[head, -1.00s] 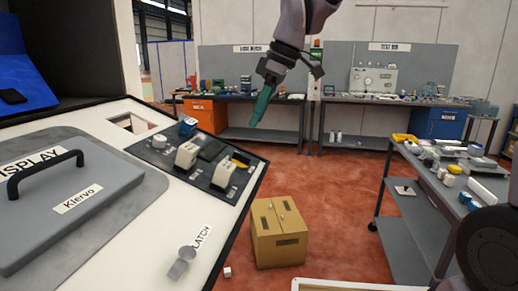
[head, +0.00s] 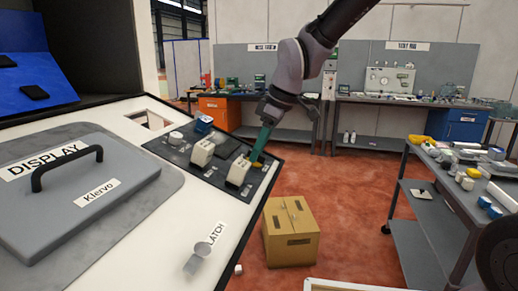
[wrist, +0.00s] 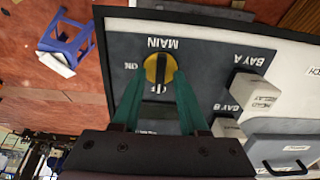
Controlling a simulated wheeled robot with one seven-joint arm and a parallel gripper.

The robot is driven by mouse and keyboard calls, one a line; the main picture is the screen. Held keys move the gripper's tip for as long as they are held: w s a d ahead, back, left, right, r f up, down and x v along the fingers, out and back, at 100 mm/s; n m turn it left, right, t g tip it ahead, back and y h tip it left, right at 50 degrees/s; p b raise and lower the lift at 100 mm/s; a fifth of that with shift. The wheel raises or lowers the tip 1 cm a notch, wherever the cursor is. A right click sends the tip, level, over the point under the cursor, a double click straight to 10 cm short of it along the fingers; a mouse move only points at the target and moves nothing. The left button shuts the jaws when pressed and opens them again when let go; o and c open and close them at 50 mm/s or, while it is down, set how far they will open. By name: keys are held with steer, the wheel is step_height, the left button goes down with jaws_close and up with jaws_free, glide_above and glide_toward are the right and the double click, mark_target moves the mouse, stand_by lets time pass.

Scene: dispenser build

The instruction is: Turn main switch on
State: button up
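The main switch is a yellow round knob with a black bar handle (wrist: 160,68), set in the dark control panel (wrist: 205,55). In the wrist view its labels read upside down: MAIN above, ON to the left, and a partly covered OFF below. The black bar stands upright in that view, in line with the OFF label. My gripper (wrist: 158,78) is open, its two green fingers on either side of the knob. In the head view my gripper (head: 258,152) is at the panel's right end, partly covering the yellow knob (head: 257,165). Whether the fingers touch it cannot be told.
White relay blocks (head: 202,152) stand on the panel left of the gripper. The grey display cover (head: 75,195) with its black handle and a latch knob (head: 198,256) lie nearer. A cardboard box (head: 291,233) stands on the floor. A cart (head: 425,215) is at right.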

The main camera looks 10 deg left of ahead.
jaws_close()
steer(key=shift+m, duration=0.4)
steer(key=m, duration=0.8)
steer(key=shift+w, duration=0.1)
steer(key=m, duration=0.9)
steer(key=shift+d, duration=0.1)
steer(key=shift+m, duration=0.3)
